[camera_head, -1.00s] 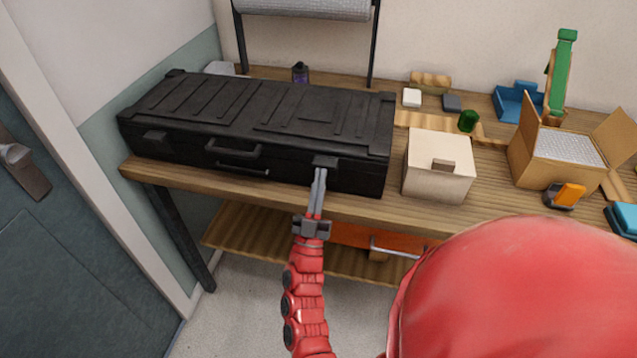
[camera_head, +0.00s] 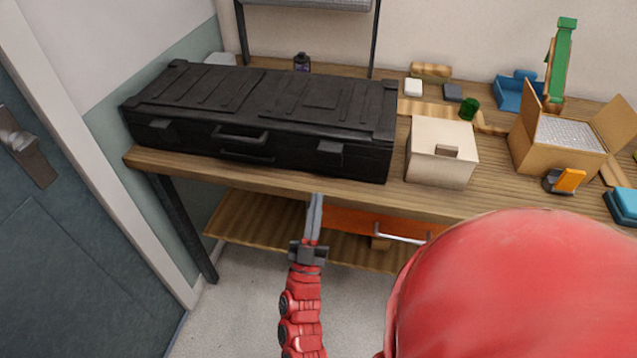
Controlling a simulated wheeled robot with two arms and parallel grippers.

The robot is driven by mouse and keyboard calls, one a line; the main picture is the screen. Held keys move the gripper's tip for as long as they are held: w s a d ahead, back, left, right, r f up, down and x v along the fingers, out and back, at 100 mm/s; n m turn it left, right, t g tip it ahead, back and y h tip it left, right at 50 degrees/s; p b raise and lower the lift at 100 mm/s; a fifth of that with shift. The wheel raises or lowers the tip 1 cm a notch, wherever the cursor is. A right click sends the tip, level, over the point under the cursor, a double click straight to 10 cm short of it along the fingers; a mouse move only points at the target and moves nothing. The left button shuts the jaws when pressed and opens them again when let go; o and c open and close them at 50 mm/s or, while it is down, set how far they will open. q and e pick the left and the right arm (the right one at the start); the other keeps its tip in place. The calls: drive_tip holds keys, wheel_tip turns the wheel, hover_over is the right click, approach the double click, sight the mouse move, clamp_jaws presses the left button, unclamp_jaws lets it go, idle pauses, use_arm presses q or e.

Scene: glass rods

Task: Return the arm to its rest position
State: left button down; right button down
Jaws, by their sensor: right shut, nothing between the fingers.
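My right gripper (camera_head: 315,205) is shut and empty, its grey fingers pointing up toward the front edge of the wooden workbench (camera_head: 230,174). It shows below and in front of a long black case (camera_head: 270,105). The case is closed, with its two latches and handle facing me. The gripper is apart from the case. My left gripper is out of view.
A cream box (camera_head: 440,165) stands right of the case. An open cardboard box (camera_head: 540,160), a tape dispenser (camera_head: 565,180) and a blue tray (camera_head: 515,95) lie further right. Below the bench are a lower shelf (camera_head: 240,220) and an orange drawer (camera_head: 350,220). A door (camera_head: 60,260) is at left.

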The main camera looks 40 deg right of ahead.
drive_tip(key=v, duration=0.4)
